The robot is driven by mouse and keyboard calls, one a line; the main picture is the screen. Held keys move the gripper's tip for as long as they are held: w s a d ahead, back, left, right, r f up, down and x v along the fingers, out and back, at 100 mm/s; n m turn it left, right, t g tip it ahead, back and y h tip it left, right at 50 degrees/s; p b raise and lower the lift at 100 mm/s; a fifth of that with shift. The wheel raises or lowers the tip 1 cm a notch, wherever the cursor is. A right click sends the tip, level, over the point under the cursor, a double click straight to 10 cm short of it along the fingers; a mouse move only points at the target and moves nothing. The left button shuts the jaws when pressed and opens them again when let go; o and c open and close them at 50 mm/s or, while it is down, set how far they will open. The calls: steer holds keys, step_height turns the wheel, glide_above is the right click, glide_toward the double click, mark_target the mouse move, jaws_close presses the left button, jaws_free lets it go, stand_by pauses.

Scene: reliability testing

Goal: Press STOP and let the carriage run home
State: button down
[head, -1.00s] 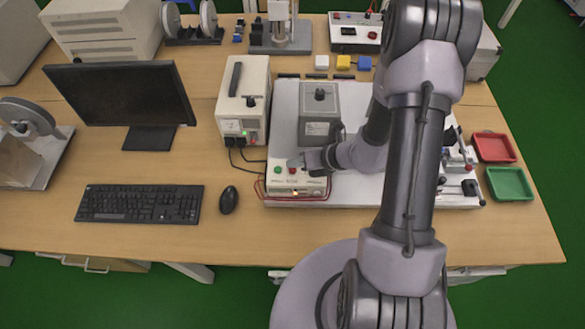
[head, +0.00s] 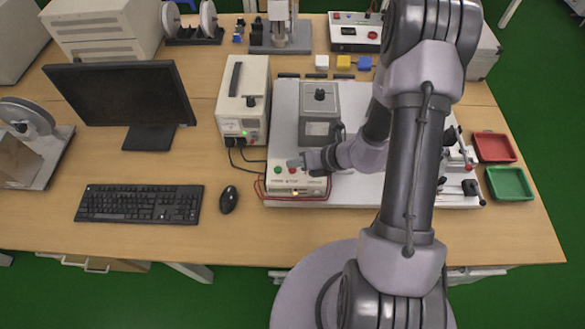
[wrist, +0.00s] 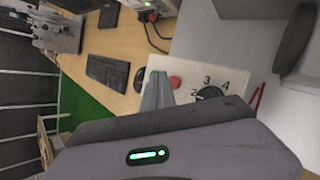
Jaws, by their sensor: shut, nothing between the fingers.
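The cream control box (head: 284,184) stands at the front left of the white base plate. On its top are a green button (head: 277,170) and a red button (head: 291,170), which also shows in the wrist view (wrist: 175,82). My gripper (head: 291,163) is shut and empty, its fingertips at the red button's back edge in the head view. In the wrist view the shut fingers (wrist: 158,92) are beside the red button; contact cannot be told. A grey block with a dark knob (head: 319,108) stands behind the box; whether it is the carriage is unclear. My arm hides the plate's middle.
A dark numbered dial (wrist: 210,92) sits beside the red button. A power supply (head: 243,95) stands left of the plate, with cables to the box. A mouse (head: 228,199) and keyboard (head: 140,203) lie further left. Red (head: 494,147) and green (head: 510,183) trays are at right.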

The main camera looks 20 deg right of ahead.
mark_target(295, 171)
steer(key=shift+f+b, duration=0.3)
steer(key=shift+f, duration=0.1)
steer(key=shift+f+b, duration=0.35)
steer(key=shift+b, duration=0.05)
stand_by(0.4)
steer(key=shift+r, duration=0.1)
steer(key=shift+r+p, duration=0.65)
steer(key=shift+r, duration=0.05)
step_height(295, 171, up, 5)
steer(key=p, duration=0.4)
steer(key=shift+r, duration=0.1)
stand_by(0.3)
